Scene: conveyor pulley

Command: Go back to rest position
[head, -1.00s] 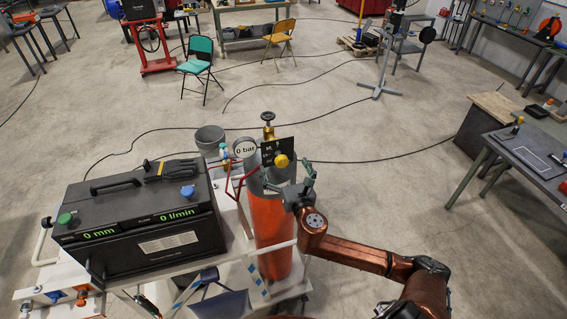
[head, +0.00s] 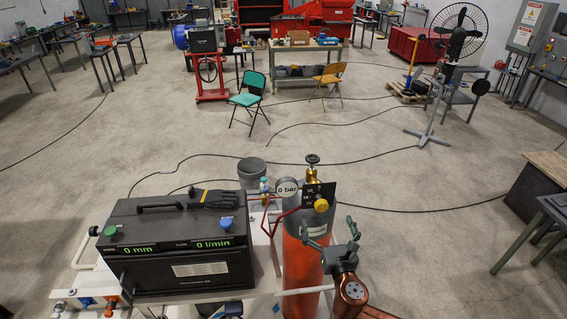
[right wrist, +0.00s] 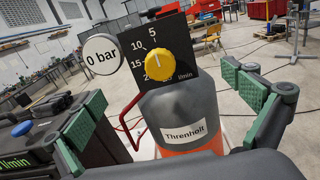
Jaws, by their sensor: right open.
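My right gripper (head: 343,240) is open and empty, in front of the orange and grey gas cylinder (head: 300,252) and to the right of it in the head view. In the right wrist view its green-padded fingers (right wrist: 168,95) are spread wide, with the cylinder (right wrist: 185,110) beyond and between them. The yellow knob (head: 321,205) on the black dial plate stands clear of the fingers; it also shows in the wrist view (right wrist: 160,65). The gauge (head: 287,189) reads 0 bar. My left gripper is not in view.
A black box (head: 175,245) with displays reading 0 mm and 0 l/min sits on the white cart beside the cylinder. A grey bucket (head: 252,172) stands behind. A workbench (head: 555,222) is at the right. Cables cross the open floor.

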